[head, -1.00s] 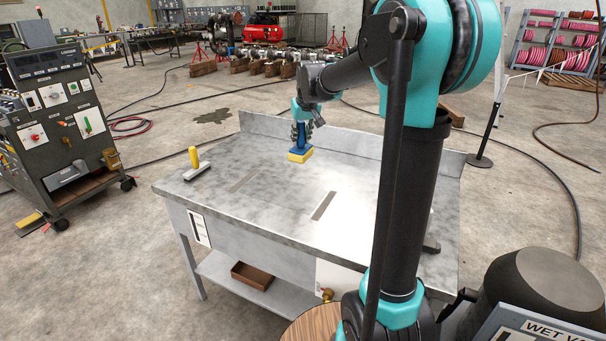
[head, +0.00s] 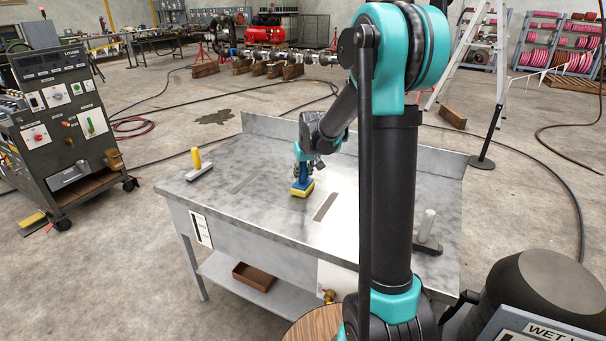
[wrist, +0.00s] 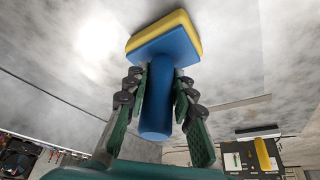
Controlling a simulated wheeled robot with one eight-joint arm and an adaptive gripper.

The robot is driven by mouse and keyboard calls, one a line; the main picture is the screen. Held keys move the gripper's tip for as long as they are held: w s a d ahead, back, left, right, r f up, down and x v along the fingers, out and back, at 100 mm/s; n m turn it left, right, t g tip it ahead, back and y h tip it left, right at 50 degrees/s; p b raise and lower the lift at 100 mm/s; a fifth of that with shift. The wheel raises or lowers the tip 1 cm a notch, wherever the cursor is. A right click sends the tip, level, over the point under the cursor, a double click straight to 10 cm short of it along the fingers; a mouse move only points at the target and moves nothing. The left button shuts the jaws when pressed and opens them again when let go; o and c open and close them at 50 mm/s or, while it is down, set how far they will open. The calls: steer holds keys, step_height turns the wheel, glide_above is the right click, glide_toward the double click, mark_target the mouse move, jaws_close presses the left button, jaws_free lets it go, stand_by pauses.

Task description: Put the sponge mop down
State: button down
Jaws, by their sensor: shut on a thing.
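The sponge mop (head: 302,189) has a blue handle and blue plate with a yellow sponge underneath. My gripper (head: 302,171) is shut on its handle from above. The mop is roughly upright over the middle of the metal table (head: 229,213). I cannot tell whether the sponge touches the tabletop or hangs just above it. In the wrist view, the blue handle of the mop (wrist: 158,100) sits between the two finger pads of my gripper (wrist: 160,95), with the plate and yellow sponge beyond the fingertips.
A yellow-handled tool (head: 197,164) stands at the table's left end. A grey-handled tool (head: 428,230) stands near the right end. A dark strip (head: 325,206) marks the tabletop right of the mop. A raised lip (head: 277,129) runs along the back. Bare tabletop surrounds the mop.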

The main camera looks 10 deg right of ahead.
steer(key=c, duration=1.3)
jaws_free()
steer(key=v, duration=1.2)
steer(key=shift+s, duration=0.1)
